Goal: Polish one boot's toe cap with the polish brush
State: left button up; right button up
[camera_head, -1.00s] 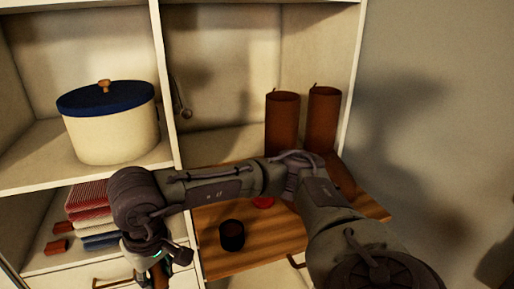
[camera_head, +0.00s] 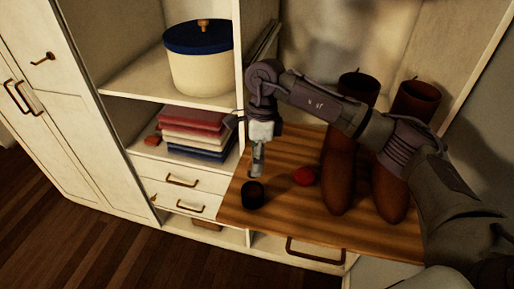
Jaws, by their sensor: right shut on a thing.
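Two tall brown boots stand upright side by side on a wooden board, the left boot (camera_head: 338,170) and the right boot (camera_head: 388,190), their toe ends toward me. My right arm crosses in front of their shafts. My right gripper (camera_head: 257,160) points down over the left part of the board, well left of the boots. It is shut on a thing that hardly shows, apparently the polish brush. A dark round pot (camera_head: 252,195) stands on the board just below the gripper; I cannot tell if they touch. My left gripper is not in view.
A small red round thing (camera_head: 304,176) lies between the pot and the left boot. The wooden board (camera_head: 290,220) has free room in front. Folded cloths (camera_head: 195,140) and a cream pot with a blue lid (camera_head: 198,62) sit on shelves at left. Drawers with handles are below.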

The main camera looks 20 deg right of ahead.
jog(key=shift+w+a+m, duration=0.1)
jog(key=shift+m, duration=0.3)
jog(key=shift+f+b, duration=0.45)
jog(key=shift+f, duration=0.5)
jog(key=shift+f+b, duration=0.75)
jog(key=shift+f, duration=1.25)
jog(key=shift+f+b, duration=0.65)
jog(key=shift+f, duration=0.05)
jog(key=shift+f+b, duration=0.1)
jog(key=shift+b, duration=0.2)
dwell(0.3)
jog(key=shift+r+p, duration=0.5)
jog(key=shift+r, duration=0.4)
jog(key=shift+r+p, duration=1.1)
jog(key=shift+r, duration=1.6)
